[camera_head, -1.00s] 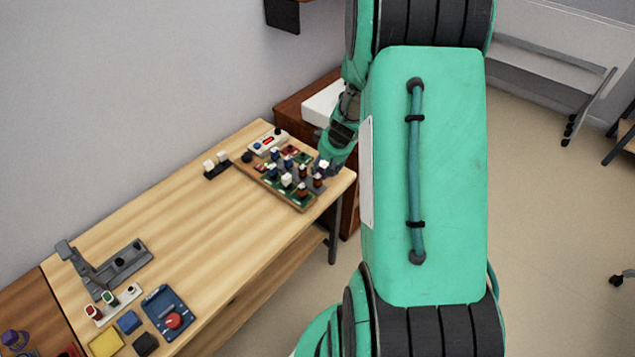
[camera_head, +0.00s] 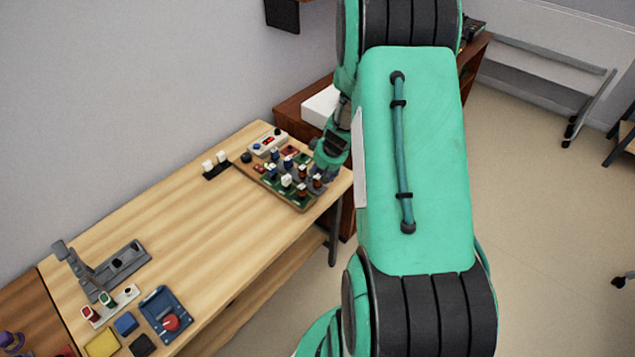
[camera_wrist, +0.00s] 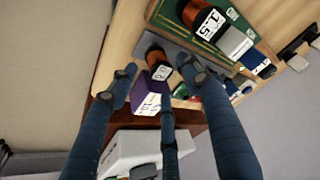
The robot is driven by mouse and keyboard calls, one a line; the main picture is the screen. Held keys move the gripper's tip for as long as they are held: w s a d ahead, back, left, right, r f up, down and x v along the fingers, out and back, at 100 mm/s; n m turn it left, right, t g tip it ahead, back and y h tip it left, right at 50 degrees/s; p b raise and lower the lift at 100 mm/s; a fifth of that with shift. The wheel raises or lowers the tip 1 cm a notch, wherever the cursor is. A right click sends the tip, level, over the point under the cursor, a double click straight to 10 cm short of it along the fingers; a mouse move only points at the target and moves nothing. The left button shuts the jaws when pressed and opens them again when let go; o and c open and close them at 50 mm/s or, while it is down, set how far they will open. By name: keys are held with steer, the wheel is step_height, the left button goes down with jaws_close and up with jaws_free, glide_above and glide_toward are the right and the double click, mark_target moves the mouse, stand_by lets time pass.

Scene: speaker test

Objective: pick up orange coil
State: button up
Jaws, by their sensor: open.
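In the wrist view, an orange coil (camera_wrist: 154,56) with a dark end stands between my spread fingers. A larger orange coil (camera_wrist: 184,12) labelled 1.5 is on a green board (camera_wrist: 228,22) at the top. My gripper (camera_wrist: 160,78) is open, with nothing held. Whether a finger touches a coil I cannot tell. In the head view, my gripper (camera_head: 322,163) is over the right end of the component board (camera_head: 255,178), partly hiding it.
A purple block (camera_wrist: 147,96) with a white label lies between my fingers. The wooden table (camera_head: 215,235) is clear in its middle. A grey stand (camera_head: 120,265) and a blue box with a red knob (camera_head: 166,312) are at the near end. A wall borders the table's left.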

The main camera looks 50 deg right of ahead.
mark_target(318, 177)
steer(key=b+x, duration=0.1)
steer(key=x, duration=0.3)
steer(key=shift+a, duration=0.1)
stand_by(0.4)
steer(key=c, duration=1.1)
